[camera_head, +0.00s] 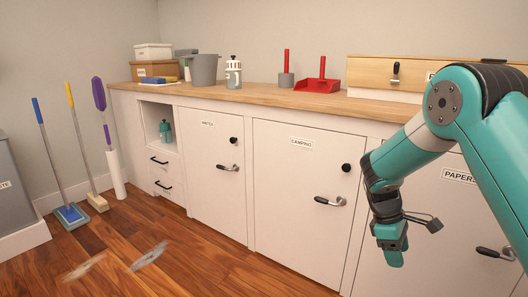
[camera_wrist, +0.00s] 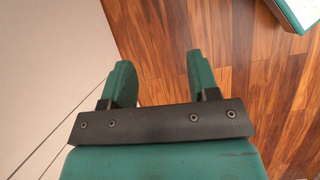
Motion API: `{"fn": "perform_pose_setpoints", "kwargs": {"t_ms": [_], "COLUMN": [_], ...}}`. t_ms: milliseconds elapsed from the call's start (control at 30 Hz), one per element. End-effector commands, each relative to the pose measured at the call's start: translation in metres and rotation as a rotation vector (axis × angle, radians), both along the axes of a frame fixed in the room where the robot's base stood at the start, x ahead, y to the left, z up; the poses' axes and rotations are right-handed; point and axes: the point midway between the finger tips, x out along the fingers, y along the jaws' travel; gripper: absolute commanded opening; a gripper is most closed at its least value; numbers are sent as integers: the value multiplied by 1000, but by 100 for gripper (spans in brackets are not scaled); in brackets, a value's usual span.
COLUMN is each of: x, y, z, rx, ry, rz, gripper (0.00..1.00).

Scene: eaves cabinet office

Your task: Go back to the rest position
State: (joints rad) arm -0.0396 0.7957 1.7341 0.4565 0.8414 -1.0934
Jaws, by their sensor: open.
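My gripper (camera_head: 393,250) hangs at the right of the head view, pointing down in front of the white cabinet doors. In the wrist view my gripper (camera_wrist: 157,80) shows two green fingers set apart, with nothing between them. Below the fingers are the wooden floor and, at the left, a pale cabinet front. The arm is bent, its elbow high at the right of the head view.
The low cabinet (camera_head: 215,205) has closed doors with black handles; one handle (camera_head: 330,201) is left of my gripper. On top stand a grey bucket (camera_head: 204,72), a bottle (camera_head: 233,74) and a red dustpan (camera_head: 318,84). Cleaning tools lean left. Two flat patches (camera_head: 149,256) mark the floor.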

Motion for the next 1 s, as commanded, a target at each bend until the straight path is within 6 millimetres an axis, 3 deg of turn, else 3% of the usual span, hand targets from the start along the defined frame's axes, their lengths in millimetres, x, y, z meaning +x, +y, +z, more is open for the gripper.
{"fn": "perform_pose_setpoints", "kwargs": {"t_ms": [33, 200, 400, 600, 800, 833, 1000], "x": [-7, -51, -132, -205, -273, -268, -266], "y": [21, 89, 155, 192, 216, 215, 214], "z": [27, 94, 150, 176, 189, 207, 247], "rx": [39, 197, 396, 542, 656, 650, 647], "ry": [-57, -198, -278, -283, -255, -255, -254], "rz": [-9, -72, -151, -211, -255, -258, -259], "gripper": [55, 55, 55, 55, 55, 55, 55]}}
